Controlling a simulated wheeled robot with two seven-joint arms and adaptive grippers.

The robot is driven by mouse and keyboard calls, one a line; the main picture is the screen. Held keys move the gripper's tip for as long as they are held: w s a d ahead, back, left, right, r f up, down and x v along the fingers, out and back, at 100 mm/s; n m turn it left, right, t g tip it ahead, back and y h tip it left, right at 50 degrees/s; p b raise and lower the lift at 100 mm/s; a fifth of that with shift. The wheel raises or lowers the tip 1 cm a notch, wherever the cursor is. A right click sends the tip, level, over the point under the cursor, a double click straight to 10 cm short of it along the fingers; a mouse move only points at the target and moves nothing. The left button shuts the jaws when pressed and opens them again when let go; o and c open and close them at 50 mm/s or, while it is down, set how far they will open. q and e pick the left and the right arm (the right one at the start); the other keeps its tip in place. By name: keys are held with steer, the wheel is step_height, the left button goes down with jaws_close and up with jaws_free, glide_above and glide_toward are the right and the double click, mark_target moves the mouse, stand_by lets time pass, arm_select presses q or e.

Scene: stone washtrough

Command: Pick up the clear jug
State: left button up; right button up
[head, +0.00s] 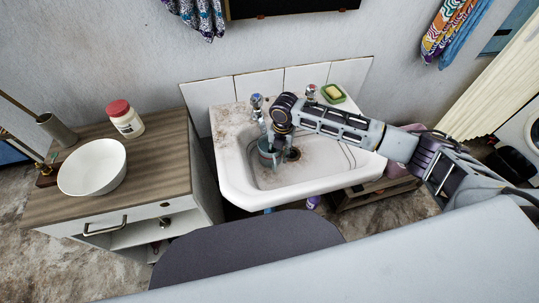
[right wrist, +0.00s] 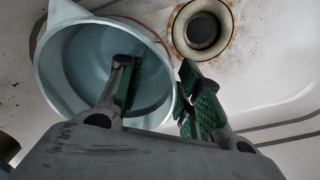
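The clear jug (head: 266,157), a round see-through vessel with a bluish tint, stands in the basin of the white sink (head: 235,170). In the right wrist view I look down into the jug (right wrist: 85,50), and its spout is at the upper left. My right gripper (head: 272,138) reaches down at the jug's rim. In the right wrist view my right gripper (right wrist: 160,95) is open across the jug's wall, one green-padded finger inside and the other outside. A gap shows between the inner finger and the wall. The jug's lower part is hidden. My left gripper is out of view.
The drain (right wrist: 202,30) lies beside the jug. Two taps (head: 257,102) and a green soap dish (head: 333,94) are on the sink's back edge. A wooden-topped cabinet (head: 150,165) at left holds a white bowl (head: 92,168) and a red-lidded jar (head: 126,120).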

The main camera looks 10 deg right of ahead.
steer(key=shift+f, duration=0.95)
steer(key=shift+r, duration=0.1)
jaws_close()
